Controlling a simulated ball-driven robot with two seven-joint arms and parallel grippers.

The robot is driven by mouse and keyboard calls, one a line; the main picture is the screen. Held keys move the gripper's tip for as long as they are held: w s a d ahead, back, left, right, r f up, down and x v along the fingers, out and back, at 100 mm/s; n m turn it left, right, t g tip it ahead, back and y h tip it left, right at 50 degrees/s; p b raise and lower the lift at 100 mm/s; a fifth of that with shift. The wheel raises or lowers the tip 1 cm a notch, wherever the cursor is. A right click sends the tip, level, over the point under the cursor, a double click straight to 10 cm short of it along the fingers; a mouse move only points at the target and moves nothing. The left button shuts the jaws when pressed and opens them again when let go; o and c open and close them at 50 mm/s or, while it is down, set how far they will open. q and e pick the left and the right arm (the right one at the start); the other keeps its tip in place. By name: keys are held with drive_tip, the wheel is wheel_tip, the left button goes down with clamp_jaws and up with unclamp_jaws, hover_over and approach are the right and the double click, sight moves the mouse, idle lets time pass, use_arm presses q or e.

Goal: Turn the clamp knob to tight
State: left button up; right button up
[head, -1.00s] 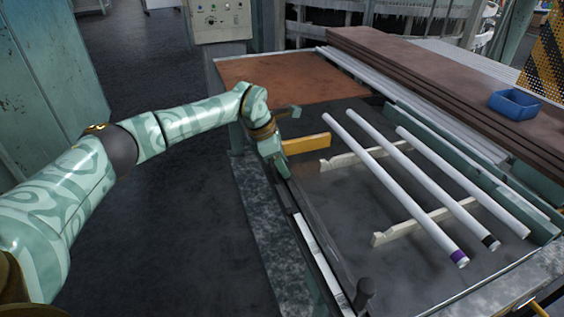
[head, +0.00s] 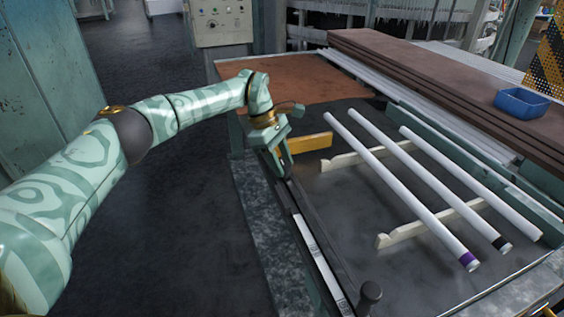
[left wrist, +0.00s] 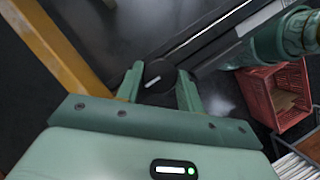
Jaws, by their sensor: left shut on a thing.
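The clamp knob (left wrist: 158,77) is dark and round with a white pointer line on top, seen in the left wrist view. My left gripper (left wrist: 160,86) has one finger on each side of it and is shut on it. The pointer line lies slanted, closer to level than upright in that picture. In the head view my left gripper (head: 281,172) points down at the far end of the dark rail (head: 306,222), beside the yellow bar (head: 307,143). The knob is hidden there by the fingers. My right gripper is not in view.
Three white tubes (head: 400,190) lie on cream notched supports (head: 430,225) to the right. A black post knob (head: 370,292) stands at the rail's near end. A blue bin (head: 522,104) sits on brown boards (head: 440,80). A red crate (left wrist: 278,95) shows in the wrist view.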

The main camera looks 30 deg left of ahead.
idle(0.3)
use_arm(q)
drive_tip(key=o, duration=1)
drive_tip(key=shift+a, duration=0.1)
drive_tip(key=p+v, duration=0.2)
drive_tip(key=v, duration=1.4)
drive_tip(key=shift+a+r+p, duration=0.1)
drive_tip(key=shift+p, duration=0.3)
